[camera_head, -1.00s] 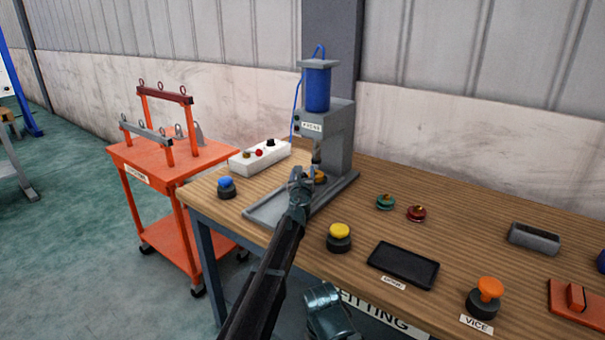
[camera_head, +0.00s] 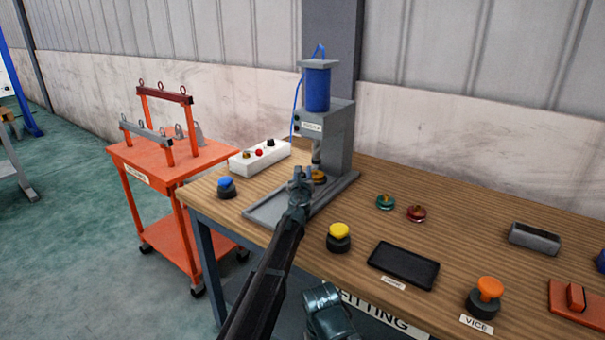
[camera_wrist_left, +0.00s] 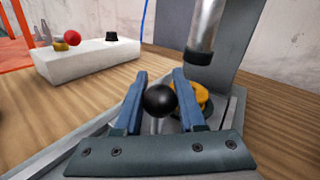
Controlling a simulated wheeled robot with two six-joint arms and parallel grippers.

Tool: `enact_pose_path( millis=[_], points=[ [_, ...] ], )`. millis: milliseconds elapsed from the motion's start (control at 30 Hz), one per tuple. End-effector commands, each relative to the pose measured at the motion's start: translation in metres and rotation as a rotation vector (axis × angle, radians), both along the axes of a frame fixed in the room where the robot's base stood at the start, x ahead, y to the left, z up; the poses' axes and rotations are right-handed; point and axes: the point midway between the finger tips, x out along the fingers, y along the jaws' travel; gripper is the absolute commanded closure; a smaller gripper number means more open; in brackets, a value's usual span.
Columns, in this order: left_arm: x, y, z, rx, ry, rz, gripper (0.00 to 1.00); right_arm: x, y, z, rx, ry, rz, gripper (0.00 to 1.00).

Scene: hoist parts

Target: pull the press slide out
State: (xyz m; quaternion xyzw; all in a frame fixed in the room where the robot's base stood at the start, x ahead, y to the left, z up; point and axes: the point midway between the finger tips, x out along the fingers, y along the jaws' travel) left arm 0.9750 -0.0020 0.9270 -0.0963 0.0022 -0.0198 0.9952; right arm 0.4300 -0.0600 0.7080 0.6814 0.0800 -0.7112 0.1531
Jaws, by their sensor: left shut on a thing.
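The grey press (camera_head: 335,135) with a blue cylinder on top stands at the back of the wooden bench. Its grey slide tray (camera_head: 266,212) lies at its foot. My left gripper (camera_head: 299,178) is over the tray in front of the press. In the left wrist view, my left gripper (camera_wrist_left: 160,108) is shut on a black ball knob (camera_wrist_left: 159,100) on a light stem. A brass-yellow part (camera_wrist_left: 204,100) sits on the slide just beyond the right finger, below the press ram (camera_wrist_left: 204,30). The joint between knob stem and slide is hidden by the gripper.
A white control box (camera_head: 260,157) stands left of the press. A blue button (camera_head: 227,188) and a yellow button (camera_head: 339,237) flank the tray's front end. A black tray (camera_head: 403,265) lies to the right. An orange cart (camera_head: 165,160) stands left of the bench.

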Motion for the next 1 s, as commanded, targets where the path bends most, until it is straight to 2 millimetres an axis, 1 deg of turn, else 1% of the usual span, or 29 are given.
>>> enact_pose_path(
  millis=[833, 933, 1000],
  points=[
    [-0.0002, -0.0002, -0.0001, 0.000, 0.000, 0.000, 1.00, 0.0000, 0.0000, 0.0000, 0.000, 0.000, 0.000, 0.00],
    [-0.0029, 0.0016, 0.0000, 0.000, 0.000, 0.000, 1.00, 0.0000, 0.0000, 0.0000, 0.000, 0.000, 0.000, 0.00],
    [-0.0082, 0.0051, 0.0000, 0.000, 0.000, 0.000, 1.00, 0.0000, 0.0000, 0.0000, 0.000, 0.000, 0.000, 0.00]
  ],
)
